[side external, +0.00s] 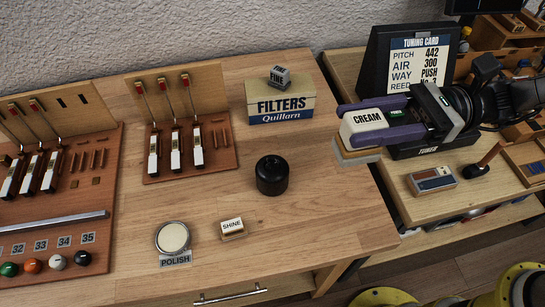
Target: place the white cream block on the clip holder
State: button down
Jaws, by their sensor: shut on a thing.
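The white cream block (367,121), labelled CREAM on its top, is between the two purple fingers of my gripper (350,127) at the table's right edge. My gripper is shut on it and comes in from the right. A tan and grey block-like piece (357,152) shows just below the cream block; I cannot tell whether they touch. No thing is labelled as a clip holder, and I cannot tell which it is. A black stand (374,52) behind my gripper holds a tuning card (419,62).
A FILTERS box (280,103) with a FINE block (279,77) on top stands left of my gripper. A black round knob (271,176), a SHINE block (232,228) and a polish tin (172,238) are on the wooden table (330,215). A small device (432,181) lies on the right table.

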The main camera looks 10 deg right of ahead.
jog(key=w+a+f, duration=0.6)
jog(key=a, duration=0.1)
jog(key=w+a+f, duration=0.3)
jog(key=f, duration=0.1)
jog(key=shift+a, duration=0.15)
jog(key=shift+f, duration=1.45)
jog(key=shift+f, duration=0.15)
jog(key=shift+c, duration=1.8)
grip_release()
